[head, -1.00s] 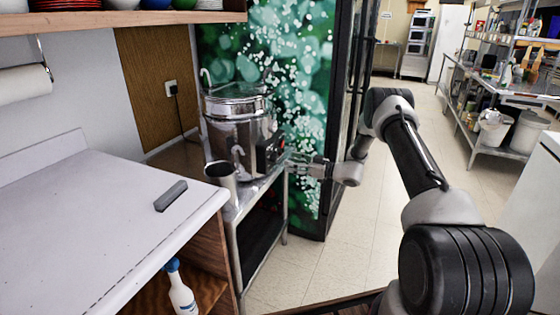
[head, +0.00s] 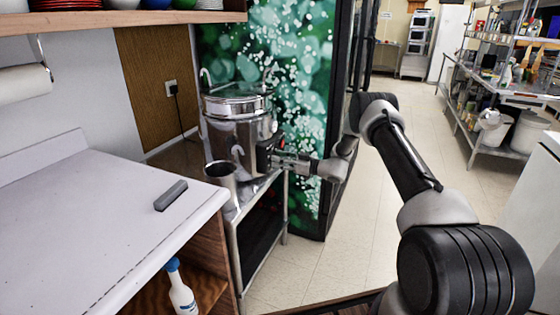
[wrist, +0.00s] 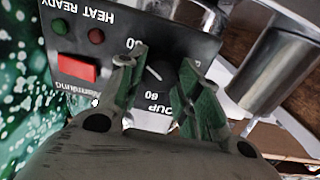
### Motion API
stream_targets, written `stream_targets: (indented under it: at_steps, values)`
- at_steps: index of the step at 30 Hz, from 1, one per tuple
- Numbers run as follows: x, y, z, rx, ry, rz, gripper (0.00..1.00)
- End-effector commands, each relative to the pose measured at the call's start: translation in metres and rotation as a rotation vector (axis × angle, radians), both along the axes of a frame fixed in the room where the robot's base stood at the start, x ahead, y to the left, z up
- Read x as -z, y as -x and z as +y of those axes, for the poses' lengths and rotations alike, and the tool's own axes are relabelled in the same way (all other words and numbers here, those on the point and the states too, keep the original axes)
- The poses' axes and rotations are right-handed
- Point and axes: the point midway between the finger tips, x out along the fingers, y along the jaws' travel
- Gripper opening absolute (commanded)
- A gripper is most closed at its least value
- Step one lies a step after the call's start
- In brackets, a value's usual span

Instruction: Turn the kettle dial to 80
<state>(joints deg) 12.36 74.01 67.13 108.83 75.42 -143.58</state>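The kettle (head: 235,135) is a shiny steel urn with a lid, standing on a metal stand. Its black control box (head: 265,155) faces my gripper (head: 280,160). In the wrist view the control panel (wrist: 75,20) appears upside down, with printed numbers, two small round lamps and a red switch (wrist: 76,67). The dark dial, with a pale pointer line (wrist: 154,73), lies between my two fingers, which are apart on either side of it. The fingers hide parts of the dial and its scale. I cannot tell whether they touch the dial, or its exact setting.
A steel cup (head: 222,178) stands beside the kettle on the stand; it also shows in the wrist view (wrist: 272,72). A white counter (head: 100,220) with a grey block (head: 171,195) is at left. A green-patterned panel (head: 300,60) rises behind the kettle. Open floor lies at right.

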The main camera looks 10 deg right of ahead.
Motion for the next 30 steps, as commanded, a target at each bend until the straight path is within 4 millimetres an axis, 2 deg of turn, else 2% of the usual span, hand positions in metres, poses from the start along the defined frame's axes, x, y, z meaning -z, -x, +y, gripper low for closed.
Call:
stream_targets:
  at_steps: [14,30]
  values:
    - [0.0000,0.0002,-0.0002,0.000,-0.065,0.090,0.10]
    - [0.0001,0.0001,-0.0005,0.000,-0.348,0.479,0.10]
